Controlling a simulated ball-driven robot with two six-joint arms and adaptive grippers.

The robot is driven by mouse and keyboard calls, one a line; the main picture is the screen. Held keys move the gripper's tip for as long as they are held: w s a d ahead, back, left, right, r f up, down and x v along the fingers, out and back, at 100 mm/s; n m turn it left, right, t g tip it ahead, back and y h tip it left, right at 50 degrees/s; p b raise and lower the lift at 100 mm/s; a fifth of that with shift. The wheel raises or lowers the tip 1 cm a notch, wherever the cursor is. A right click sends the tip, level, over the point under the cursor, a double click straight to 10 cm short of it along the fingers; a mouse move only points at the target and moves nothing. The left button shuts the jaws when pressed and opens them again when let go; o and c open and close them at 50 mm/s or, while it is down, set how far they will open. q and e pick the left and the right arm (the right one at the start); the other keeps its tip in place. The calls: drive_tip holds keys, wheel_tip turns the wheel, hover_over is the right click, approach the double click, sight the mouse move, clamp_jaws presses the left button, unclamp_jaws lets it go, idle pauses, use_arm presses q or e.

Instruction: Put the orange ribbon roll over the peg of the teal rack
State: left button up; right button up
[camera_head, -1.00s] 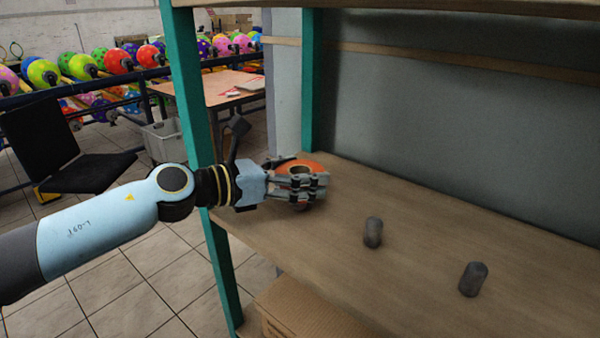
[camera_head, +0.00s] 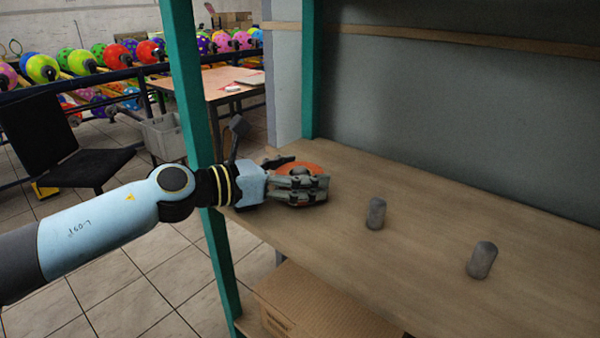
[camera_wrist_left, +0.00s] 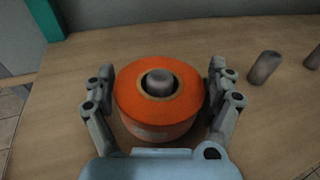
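The orange ribbon roll (camera_head: 299,168) lies flat, low at the shelf's far left end. In the left wrist view the roll (camera_wrist_left: 132,100) is around a grey peg, whose top (camera_wrist_left: 160,82) shows in its central hole. My left gripper (camera_head: 300,186) is at the roll, partly covering it in the head view. In the left wrist view its fingers (camera_wrist_left: 160,86) sit on both sides of the roll, seemingly pressed to its rim. The roll's underside is hidden. The teal rack (camera_head: 187,85) has a wooden shelf board. My right gripper is not in view.
Two bare grey pegs, a nearer one (camera_head: 376,213) and a farther-right one (camera_head: 482,260), stand upright on the shelf board (camera_head: 420,225). A teal post stands close to my left arm. A cardboard box (camera_head: 320,303) is below the shelf.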

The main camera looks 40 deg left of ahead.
use_arm(q)
drive_tip(key=shift+o, duration=0.7)
wheel_tip(320, 180, up, 10)
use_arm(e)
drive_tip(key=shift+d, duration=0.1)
use_arm(q)
drive_tip(key=shift+s+f, duration=0.1)
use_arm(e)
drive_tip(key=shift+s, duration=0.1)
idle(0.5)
